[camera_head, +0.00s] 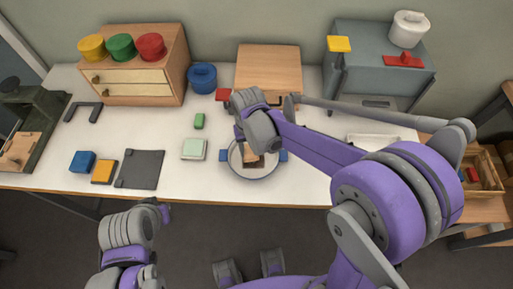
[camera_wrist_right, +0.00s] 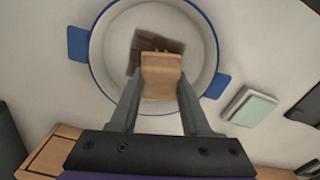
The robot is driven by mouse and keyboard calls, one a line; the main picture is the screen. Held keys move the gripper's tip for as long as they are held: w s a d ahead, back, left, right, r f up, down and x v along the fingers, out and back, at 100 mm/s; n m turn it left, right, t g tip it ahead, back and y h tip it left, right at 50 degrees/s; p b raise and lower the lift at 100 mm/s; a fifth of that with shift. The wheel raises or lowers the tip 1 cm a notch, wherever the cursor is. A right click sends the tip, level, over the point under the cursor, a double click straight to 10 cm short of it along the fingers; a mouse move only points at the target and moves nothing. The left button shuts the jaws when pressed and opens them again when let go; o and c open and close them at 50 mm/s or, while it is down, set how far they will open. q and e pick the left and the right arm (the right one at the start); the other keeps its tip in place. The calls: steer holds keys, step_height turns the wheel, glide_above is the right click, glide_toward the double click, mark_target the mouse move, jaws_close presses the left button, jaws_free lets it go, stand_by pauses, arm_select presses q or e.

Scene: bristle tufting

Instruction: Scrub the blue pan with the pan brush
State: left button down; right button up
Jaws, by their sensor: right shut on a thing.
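The blue pan is a round, pale-bottomed pan with a blue rim and two blue side handles; it sits near the front edge of the table, and its rim (camera_head: 232,166) shows in the head view. In the right wrist view the pan (camera_wrist_right: 106,30) fills the upper middle. My right gripper (camera_wrist_right: 160,92) is shut on the wooden block of the pan brush (camera_wrist_right: 161,75). The dark bristles are over the pan's floor, inside the rim; I cannot tell whether they touch. My left gripper (camera_head: 155,209) is low in front of the table, its jaws unclear.
A pale green-topped block (camera_head: 194,149) stands just left of the pan, with a dark mat (camera_head: 140,169) farther left. A blue pot (camera_head: 202,78) and a wooden board (camera_head: 268,66) are behind. Drawers stand at back left.

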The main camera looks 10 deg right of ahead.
steer(key=shift+a, duration=0.35)
steer(key=shift+w+f, duration=0.1)
steer(key=shift+f, duration=0.1)
steer(key=shift+d, duration=0.2)
steer(key=shift+s+d+f+b, duration=0.1)
steer(key=shift+s+d+b, duration=0.15)
steer(key=shift+d, duration=0.45)
steer(key=shift+s+d+b, duration=0.15)
steer(key=shift+s+d, duration=0.1)
steer(key=shift+d, duration=0.45)
jaws_close()
steer(key=shift+d, duration=0.15)
steer(key=shift+s, duration=0.3)
steer(key=shift+w+a, duration=0.1)
steer(key=shift+a, duration=0.5)
steer(key=shift+w+a, duration=0.15)
steer(key=shift+a, duration=0.45)
steer(key=shift+w+a, duration=0.15)
steer(key=shift+a, duration=0.55)
steer(key=shift+d, duration=0.2)
steer(key=shift+s+d+f+b, duration=0.1)
steer(key=shift+s+d+b, duration=0.2)
steer(key=shift+d, duration=0.5)
steer(key=shift+s+d+f+b, duration=0.15)
steer(key=shift+s+d, duration=0.1)
steer(key=shift+d, duration=0.55)
